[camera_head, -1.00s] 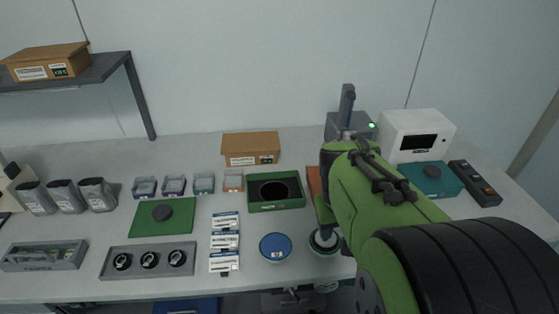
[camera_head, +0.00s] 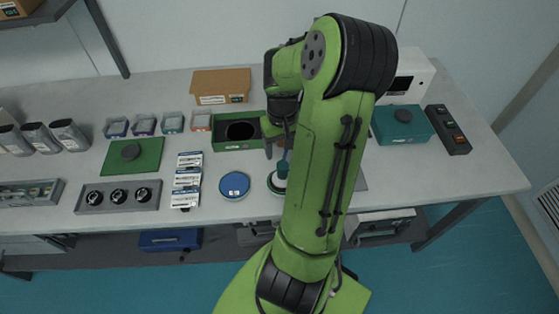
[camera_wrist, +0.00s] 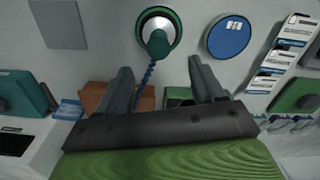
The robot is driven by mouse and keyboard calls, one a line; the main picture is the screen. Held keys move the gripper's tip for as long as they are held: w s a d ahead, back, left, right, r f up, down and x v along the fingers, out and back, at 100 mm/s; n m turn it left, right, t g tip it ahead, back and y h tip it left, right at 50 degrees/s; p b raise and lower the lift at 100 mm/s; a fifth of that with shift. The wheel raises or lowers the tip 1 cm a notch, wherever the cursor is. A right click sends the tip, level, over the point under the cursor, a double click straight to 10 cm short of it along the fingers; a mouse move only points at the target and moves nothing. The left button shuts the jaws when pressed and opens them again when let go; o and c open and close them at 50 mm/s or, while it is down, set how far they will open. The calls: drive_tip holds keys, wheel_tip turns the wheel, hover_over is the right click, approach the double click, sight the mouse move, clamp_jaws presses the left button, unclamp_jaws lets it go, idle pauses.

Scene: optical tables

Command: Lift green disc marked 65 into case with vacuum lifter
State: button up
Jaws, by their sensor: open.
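A round disc with a green rim and pale, shiny middle (camera_head: 275,187) lies near the table's front edge, partly behind my arm; no number is readable. In the head view my gripper (camera_head: 277,150) is mostly hidden. The green case with a round black recess (camera_head: 218,144) stands open behind the disc.
A blue disc with a white label (camera_head: 235,185) lies left of the green-rimmed disc. White label packs (camera_head: 187,180), a grey tray with several ringed parts (camera_head: 90,205) and a green mat (camera_head: 118,163) lie farther left. A teal case (camera_head: 405,128) stands right of my arm.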

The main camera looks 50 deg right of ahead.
sight(282, 164)
wheel_tip(282, 164, down, 11)
drive_tip(key=shift+d+f+b, duration=0.15)
drive_tip(key=shift+f+b, duration=0.05)
drive_tip(key=shift+b, duration=0.6)
clamp_jaws()
wheel_tip(282, 164, up, 8)
drive_tip(key=p, duration=0.6)
drive_tip(key=shift+f, duration=0.2)
drive_tip(key=shift+f, duration=0.1)
